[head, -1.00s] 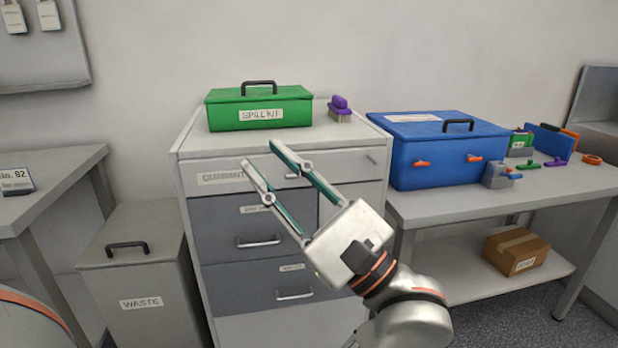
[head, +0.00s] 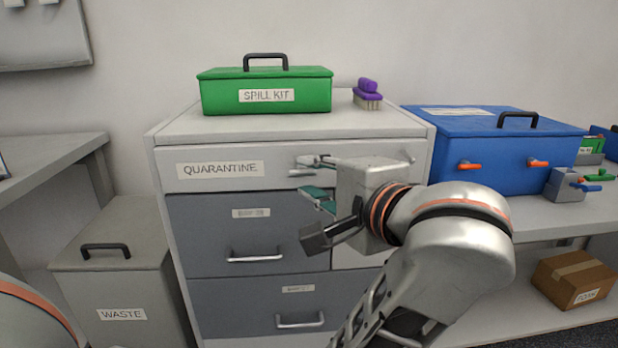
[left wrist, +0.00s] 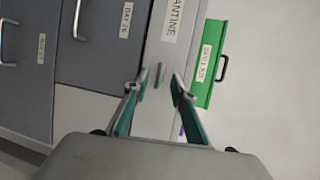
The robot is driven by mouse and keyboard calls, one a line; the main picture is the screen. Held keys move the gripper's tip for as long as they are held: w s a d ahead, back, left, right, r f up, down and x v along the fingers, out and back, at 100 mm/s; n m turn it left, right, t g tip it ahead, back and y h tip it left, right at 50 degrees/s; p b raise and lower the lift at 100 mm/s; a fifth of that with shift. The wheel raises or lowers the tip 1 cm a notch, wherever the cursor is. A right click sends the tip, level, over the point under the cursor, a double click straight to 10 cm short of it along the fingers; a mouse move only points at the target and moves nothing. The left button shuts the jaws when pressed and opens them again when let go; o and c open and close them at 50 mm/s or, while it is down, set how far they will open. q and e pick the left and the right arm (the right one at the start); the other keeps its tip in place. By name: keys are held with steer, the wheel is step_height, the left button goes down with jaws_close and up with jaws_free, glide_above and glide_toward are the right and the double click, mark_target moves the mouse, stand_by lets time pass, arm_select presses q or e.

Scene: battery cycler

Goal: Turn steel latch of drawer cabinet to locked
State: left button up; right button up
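The drawer cabinet (head: 185,128) has a top drawer labelled QUARANTINE (head: 219,169), which looks closed. A small tilted steel piece, apparently the latch (head: 408,157), sits near the right end of that drawer front, beyond my left gripper. My left gripper (head: 312,178) is open in front of the top drawer, right of the label. In the left wrist view, its parted fingertips (left wrist: 158,82) flank a short steel bar (left wrist: 158,74), apparently the drawer handle. Contact cannot be told. The gripper hides part of the drawer front. My right gripper is not in view.
A green spill kit (head: 225,98) and purple brush (head: 368,95) stand on the cabinet. A waste bin (head: 125,290) is left of it. A blue case (head: 510,160) with orange latches sits on the right bench, above a cardboard box (head: 573,278).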

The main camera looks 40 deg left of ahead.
mark_target(302, 170)
arm_select(q)
steer(key=shift+x, duration=1.25)
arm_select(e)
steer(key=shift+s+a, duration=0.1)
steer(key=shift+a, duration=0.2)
arm_select(q)
jaws_close()
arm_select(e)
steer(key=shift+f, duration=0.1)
